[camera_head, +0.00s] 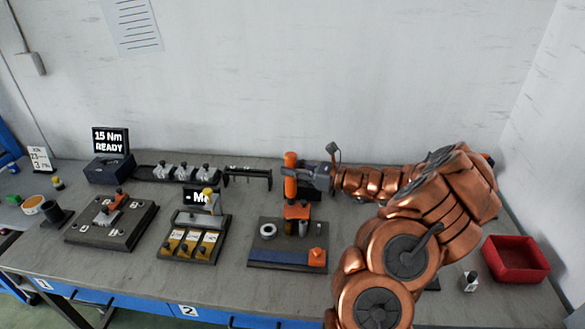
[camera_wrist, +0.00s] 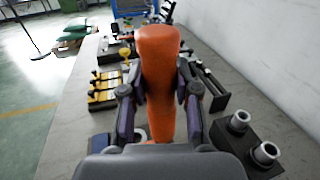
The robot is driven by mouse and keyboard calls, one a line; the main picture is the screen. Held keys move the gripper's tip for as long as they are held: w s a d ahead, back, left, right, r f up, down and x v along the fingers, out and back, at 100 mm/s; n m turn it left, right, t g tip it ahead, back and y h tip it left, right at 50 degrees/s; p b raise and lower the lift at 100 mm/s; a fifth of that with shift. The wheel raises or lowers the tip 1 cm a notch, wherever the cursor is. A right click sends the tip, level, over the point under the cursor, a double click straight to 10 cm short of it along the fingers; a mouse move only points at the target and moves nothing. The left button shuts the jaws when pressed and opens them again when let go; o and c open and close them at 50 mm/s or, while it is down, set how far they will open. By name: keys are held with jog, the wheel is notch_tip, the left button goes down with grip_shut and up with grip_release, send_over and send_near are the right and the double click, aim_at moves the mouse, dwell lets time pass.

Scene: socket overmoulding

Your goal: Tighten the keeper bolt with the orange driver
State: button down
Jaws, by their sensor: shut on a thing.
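The orange driver (camera_head: 291,184) stands upright, and my gripper (camera_head: 296,172) is shut around its handle from the right. In the wrist view the driver (camera_wrist: 158,75) fills the middle, between both fingers of my gripper (camera_wrist: 160,105). The driver is over the back of a dark board (camera_head: 285,263), close above an orange block (camera_head: 297,211). Its lower end cannot be made out, so I cannot tell whether it touches anything. I cannot pick out the keeper bolt with certainty. A fixture plate (camera_head: 86,232) with an orange-handled clamp (camera_head: 117,200) stands at the left.
The board also bears a grey ring (camera_head: 267,230) and an orange piece (camera_head: 316,257). A fixture with yellow slots (camera_head: 181,258) stands left of it. A rack (camera_head: 248,172) and a "15 Nm READY" display (camera_head: 110,140) are behind. A red bin (camera_head: 516,262) is at right.

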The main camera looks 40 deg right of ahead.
aim_at(292, 154)
jog(key=shift+f, duration=0.8)
dwell(1.7)
jog(key=shift+r, duration=0.15)
jog(key=shift+r+p, duration=1.25)
jog(key=shift+r, duration=1.3)
